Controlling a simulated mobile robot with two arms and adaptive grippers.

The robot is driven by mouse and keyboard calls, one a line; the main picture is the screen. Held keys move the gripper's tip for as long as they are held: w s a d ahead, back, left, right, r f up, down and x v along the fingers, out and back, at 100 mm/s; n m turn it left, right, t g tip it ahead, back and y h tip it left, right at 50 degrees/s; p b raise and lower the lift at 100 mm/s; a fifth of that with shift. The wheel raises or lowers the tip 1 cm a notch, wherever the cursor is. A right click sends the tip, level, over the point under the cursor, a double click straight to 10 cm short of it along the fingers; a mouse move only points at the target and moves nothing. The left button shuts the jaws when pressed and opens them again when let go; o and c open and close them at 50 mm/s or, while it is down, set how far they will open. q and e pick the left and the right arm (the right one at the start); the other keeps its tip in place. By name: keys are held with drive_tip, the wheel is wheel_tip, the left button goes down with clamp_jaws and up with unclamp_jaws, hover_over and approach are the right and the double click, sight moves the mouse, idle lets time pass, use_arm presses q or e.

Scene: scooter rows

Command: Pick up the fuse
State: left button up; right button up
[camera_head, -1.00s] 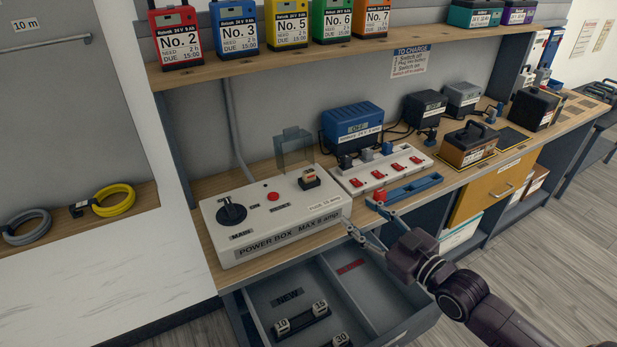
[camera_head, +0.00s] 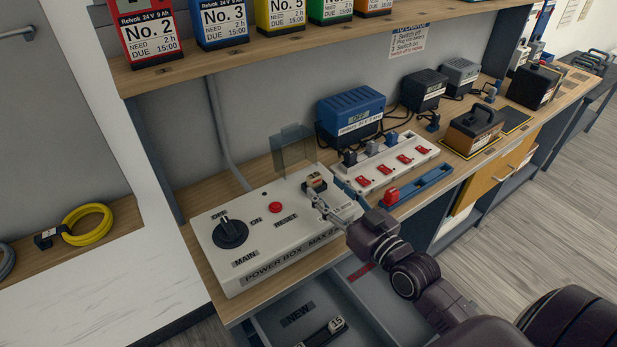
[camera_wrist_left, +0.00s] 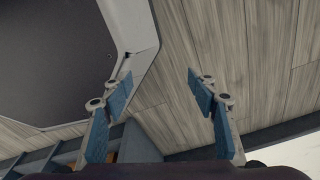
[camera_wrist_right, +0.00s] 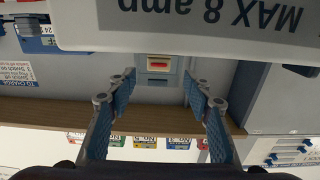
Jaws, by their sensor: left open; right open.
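The fuse (camera_head: 316,182) is a small pale block with a red mark, seated upright in its socket on the white power box (camera_head: 225,270). In the right wrist view the fuse (camera_wrist_right: 158,65) shows ahead, centred between my fingertips. My right gripper (camera_head: 326,193) is open at the fuse's near side; I cannot tell whether it touches. It also shows open in the right wrist view (camera_wrist_right: 159,82). My left gripper (camera_wrist_left: 159,82) is open and empty, above the wooden floor in the left wrist view.
A raised clear cover (camera_head: 293,148) stands behind the fuse. A power strip (camera_head: 395,165) and a blue tray (camera_head: 425,185) lie to the right. Below, an open drawer (camera_head: 375,315) holds spare fuses (camera_head: 335,327) on a dark rack. A dark main knob (camera_head: 229,232) stands at the left.

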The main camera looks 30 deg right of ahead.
sight(317, 179)
drive_tip(key=shift+w+a+b, duration=0.1)
drive_tip(key=shift+w+b, duration=0.3)
drive_tip(key=shift+w, duration=0.5)
drive_tip(key=w, duration=0.1)
drive_tip(key=w+b, duration=0.1)
drive_tip(key=w, duration=0.2)
drive_tip(key=shift+w+a, duration=0.1)
drive_tip(key=shift+a, duration=0.15)
drive_tip(key=shift+w, duration=0.1)
drive_tip(key=c, duration=0.8)
use_arm(q)
drive_tip(key=shift+s+f, duration=1)
drive_tip(key=shift+f, duration=0.15)
use_arm(e)
drive_tip(key=c, duration=0.4)
drive_tip(key=shift+r, duration=0.1)
drive_tip(key=shift+c, duration=0.2)
